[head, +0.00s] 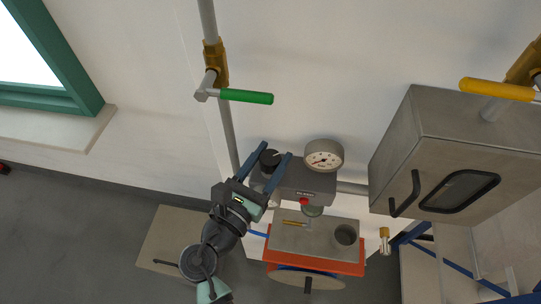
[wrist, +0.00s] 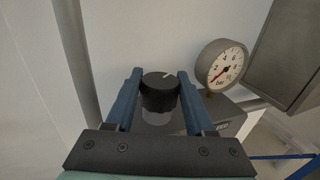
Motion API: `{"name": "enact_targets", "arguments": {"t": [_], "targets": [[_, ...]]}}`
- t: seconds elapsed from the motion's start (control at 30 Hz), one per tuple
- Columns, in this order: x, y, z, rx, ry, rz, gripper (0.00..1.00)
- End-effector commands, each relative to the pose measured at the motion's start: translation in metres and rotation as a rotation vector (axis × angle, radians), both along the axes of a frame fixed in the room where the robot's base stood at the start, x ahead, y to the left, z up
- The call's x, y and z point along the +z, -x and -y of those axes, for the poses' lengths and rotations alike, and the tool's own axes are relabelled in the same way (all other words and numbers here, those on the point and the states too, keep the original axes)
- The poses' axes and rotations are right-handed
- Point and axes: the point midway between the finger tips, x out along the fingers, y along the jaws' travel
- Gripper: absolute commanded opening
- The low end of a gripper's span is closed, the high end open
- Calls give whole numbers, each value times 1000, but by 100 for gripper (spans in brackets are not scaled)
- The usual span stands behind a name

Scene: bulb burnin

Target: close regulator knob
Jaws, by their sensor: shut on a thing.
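The black regulator knob (head: 270,160) with a white pointer line on top sits at the left end of a grey regulator block (head: 308,180). My gripper (head: 277,150) reaches it from below left, its two blue fingers on either side of the knob and shut on it. In the wrist view the knob (wrist: 160,92) stands between the fingers (wrist: 160,74), and its white line points up and to the right. A round pressure gauge (head: 323,156) stands right of the knob; in the wrist view the gauge's (wrist: 222,66) red needle points lower left, near the low end.
A green-handled valve (head: 246,97) is on the pipe above. A grey cabinet (head: 440,150) with a window is at right, near a yellow-handled valve (head: 497,90). Below the regulator is a grey-topped stand (head: 290,240) with a red edge. Open floor lies at left.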

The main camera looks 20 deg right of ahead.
Motion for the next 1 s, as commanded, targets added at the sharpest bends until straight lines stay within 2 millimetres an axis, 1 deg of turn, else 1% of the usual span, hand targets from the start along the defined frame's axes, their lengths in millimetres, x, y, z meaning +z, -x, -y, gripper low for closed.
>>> {"name": "enact_targets", "arguments": {"t": [0.27,0.47,0.67,1.0], "targets": [[0,0,0,16,0,-1,0],[1,2,0,89,0,-4,0],[2,2,1,235,0,-5,0],[-1,1,1,526,0,-3,0]]}}
